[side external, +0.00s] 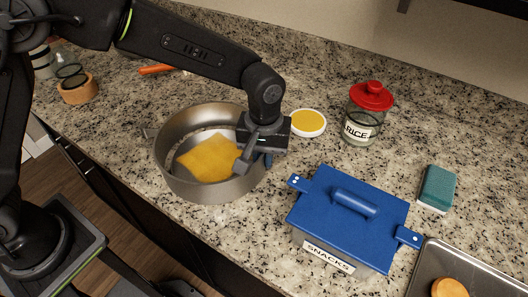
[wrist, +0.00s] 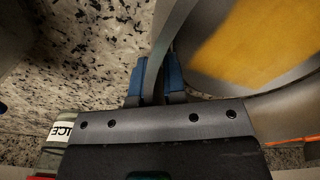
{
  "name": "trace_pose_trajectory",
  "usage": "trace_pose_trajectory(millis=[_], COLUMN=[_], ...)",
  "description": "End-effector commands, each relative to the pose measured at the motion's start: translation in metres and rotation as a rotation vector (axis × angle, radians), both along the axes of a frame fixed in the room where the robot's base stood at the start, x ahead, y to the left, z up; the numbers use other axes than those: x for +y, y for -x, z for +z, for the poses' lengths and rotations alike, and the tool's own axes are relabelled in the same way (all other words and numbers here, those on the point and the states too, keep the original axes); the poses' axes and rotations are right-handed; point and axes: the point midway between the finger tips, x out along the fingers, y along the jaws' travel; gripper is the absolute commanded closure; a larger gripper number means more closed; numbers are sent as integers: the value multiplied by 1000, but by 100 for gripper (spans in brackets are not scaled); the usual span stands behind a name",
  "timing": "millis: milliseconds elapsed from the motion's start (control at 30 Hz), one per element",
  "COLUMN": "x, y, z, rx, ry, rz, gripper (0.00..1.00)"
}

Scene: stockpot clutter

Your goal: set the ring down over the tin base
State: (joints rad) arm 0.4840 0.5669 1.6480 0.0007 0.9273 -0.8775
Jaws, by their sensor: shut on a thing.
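The ring (side external: 215,190) is a large grey metal band, open at the top, at the left centre in the side view. My gripper (side external: 256,160) is at its right side, pointing down, with blue fingertips shut on its wall. In the wrist view the fingers (wrist: 155,80) pinch the thin wall of the ring (wrist: 168,32) from both sides. A yellow cloth-like sheet (side external: 210,158) lies inside the ring's outline; it also shows in the wrist view (wrist: 260,45). I cannot make out the tin base separately, nor tell whether the ring touches what is beneath it.
A blue-lidded snacks box (side external: 350,215) stands to the right. Behind are a yellow-filled white dish (side external: 308,122) and a red-lidded rice jar (side external: 366,115). A sponge (side external: 437,188) and a metal tray (side external: 425,275) are further right. The counter's front edge is close to the ring.

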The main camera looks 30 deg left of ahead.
Motion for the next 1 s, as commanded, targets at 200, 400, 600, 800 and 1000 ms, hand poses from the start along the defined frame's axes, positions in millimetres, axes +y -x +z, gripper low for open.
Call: trace_pose_trajectory(millis=[200,400,600,800,1000], x=[0,0,0,0,-1], y=[0,0,0,0,-1], z=[-6,-6,-6,-5,17], rx=[0,0,0,-1,-5], ry=[0,0,0,1,2], rz=[0,0,0,0,0], gripper=[100,77,63,63,63])
